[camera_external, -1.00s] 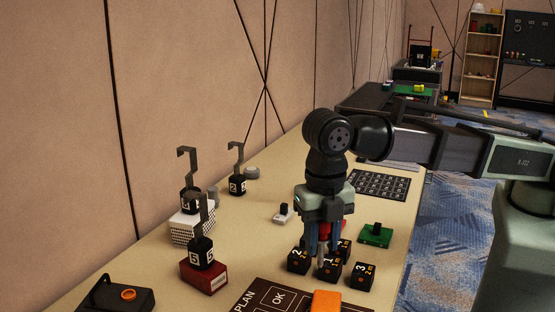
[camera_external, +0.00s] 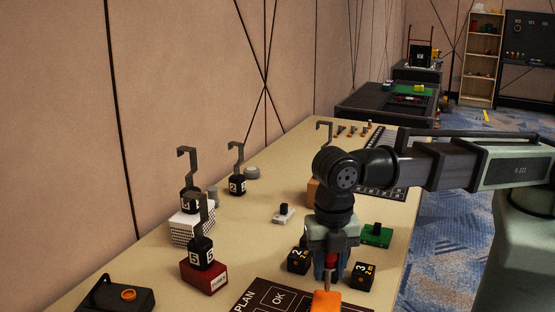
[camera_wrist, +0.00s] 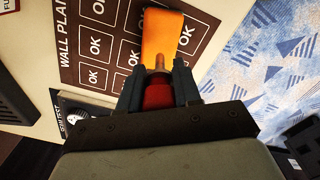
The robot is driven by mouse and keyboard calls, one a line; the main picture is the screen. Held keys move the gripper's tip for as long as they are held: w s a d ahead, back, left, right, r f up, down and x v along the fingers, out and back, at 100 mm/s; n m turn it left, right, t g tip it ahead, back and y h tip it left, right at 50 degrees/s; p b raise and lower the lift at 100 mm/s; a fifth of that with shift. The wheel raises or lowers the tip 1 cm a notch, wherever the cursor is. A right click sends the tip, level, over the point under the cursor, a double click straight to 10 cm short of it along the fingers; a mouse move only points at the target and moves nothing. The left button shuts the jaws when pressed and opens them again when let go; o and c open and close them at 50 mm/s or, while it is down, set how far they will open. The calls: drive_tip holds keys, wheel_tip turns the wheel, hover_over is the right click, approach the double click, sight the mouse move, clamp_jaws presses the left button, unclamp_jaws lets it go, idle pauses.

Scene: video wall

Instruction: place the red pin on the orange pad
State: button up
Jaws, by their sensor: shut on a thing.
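The red pin (camera_wrist: 158,96) is held between the two fingers of my gripper (camera_wrist: 157,88) in the wrist view. Its thin shank points toward the orange pad (camera_wrist: 162,28) and overlaps the pad's near end. In the external view, my gripper (camera_external: 330,272) is low and just behind the orange pad (camera_external: 326,303), with part of the red pin (camera_external: 332,259) showing between the fingers. The pin looks about upright there. I cannot tell whether its tip touches the pad.
The pad lies on a dark wall-plan board (camera_external: 275,297) with OK squares. Black numbered cubes stand close on both sides of my gripper, one left (camera_external: 298,261) and one right (camera_external: 362,276). A green block (camera_external: 377,235) sits behind right. Black hooked weights (camera_external: 201,252) stand at left.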

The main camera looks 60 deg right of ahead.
sight(327, 291)
drive_tip(key=shift+f, duration=1.75)
drive_tip(key=shift+f, duration=0.15)
drive_tip(key=o, duration=1.1)
wheel_tip(327, 291, up, 12)
drive_tip(key=shift+r, duration=0.2)
